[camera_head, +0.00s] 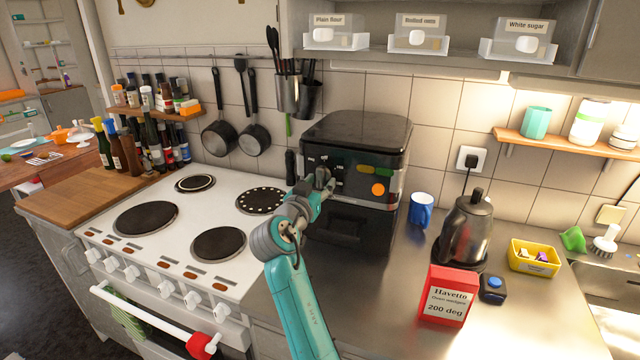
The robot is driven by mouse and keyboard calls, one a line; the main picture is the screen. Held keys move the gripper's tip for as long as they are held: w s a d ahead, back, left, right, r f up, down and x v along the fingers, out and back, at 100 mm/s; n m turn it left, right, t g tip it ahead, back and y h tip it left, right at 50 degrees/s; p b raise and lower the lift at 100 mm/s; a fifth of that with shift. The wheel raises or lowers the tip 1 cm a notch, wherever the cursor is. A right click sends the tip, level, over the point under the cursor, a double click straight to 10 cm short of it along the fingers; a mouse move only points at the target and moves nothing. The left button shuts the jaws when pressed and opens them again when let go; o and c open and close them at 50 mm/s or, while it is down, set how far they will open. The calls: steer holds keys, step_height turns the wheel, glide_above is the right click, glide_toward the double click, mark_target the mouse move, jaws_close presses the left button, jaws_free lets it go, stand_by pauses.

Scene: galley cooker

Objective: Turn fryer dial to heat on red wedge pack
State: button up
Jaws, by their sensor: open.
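The fryer (355,222) is a black box-shaped appliance on the counter, right of the cooker. Its front panel has pale dial markings, green and yellow buttons and an orange round spot. My gripper (326,176) is open in front of the left part of this panel, at the dial markings. It hides most of the dial, so I cannot tell the dial's setting or whether the fingers touch it. The red wedge pack (447,296) stands upright at the counter's front right. Its label reads "Havetto", "Oven wedges" and "200 deg".
A white cooker (150,250) with several hotplates is at the left. A blue mug (420,210), a dark kettle (465,232), a yellow bin (535,257) and a small black device with a blue button (492,288) stand to the right. Bare counter lies between my arm and the pack.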

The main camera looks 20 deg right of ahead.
steer(key=v, duration=1.1)
steer(key=shift+s+a, duration=0.15)
steer(key=shift+s, duration=0.2)
